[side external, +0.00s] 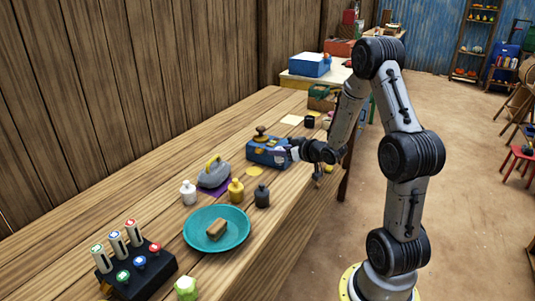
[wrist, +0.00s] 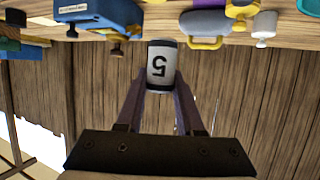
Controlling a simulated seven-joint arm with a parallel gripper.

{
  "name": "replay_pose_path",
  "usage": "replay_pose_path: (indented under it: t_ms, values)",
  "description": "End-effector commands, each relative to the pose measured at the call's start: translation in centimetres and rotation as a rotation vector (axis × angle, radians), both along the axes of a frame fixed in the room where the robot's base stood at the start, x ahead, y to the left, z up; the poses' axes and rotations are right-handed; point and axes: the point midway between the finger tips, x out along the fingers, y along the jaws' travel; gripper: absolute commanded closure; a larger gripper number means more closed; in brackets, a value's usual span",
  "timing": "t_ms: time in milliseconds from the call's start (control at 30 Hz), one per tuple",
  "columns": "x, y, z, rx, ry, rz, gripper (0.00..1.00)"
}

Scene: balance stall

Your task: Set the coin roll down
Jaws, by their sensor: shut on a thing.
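The coin roll (wrist: 161,66) is a light grey cylinder with dark ends and a black 5 that appears upside down in the wrist view. My gripper (wrist: 160,85) is shut on it, with one finger at each side. In the side view my gripper (side external: 290,151) is at the near right side of a blue balance box (side external: 262,156) with a dark knob on top. The roll is mostly hidden there by my gripper, and I cannot tell how high it is above the table.
A yellow disc (side external: 254,171) lies by the box.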

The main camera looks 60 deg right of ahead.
Motion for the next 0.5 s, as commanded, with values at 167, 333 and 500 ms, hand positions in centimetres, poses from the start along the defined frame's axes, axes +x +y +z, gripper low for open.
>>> replay_pose_path:
  t_ms: [167,333,500]
  values:
    - [-0.5,0.3,0.3,-0.002,-0.003,0.0,1.0]
    - [0.1,0.9,0.9,-0.004,-0.005,0.023,1.0]
    - [2.8,2.9,2.3,-0.006,-0.004,0.166,1.0]
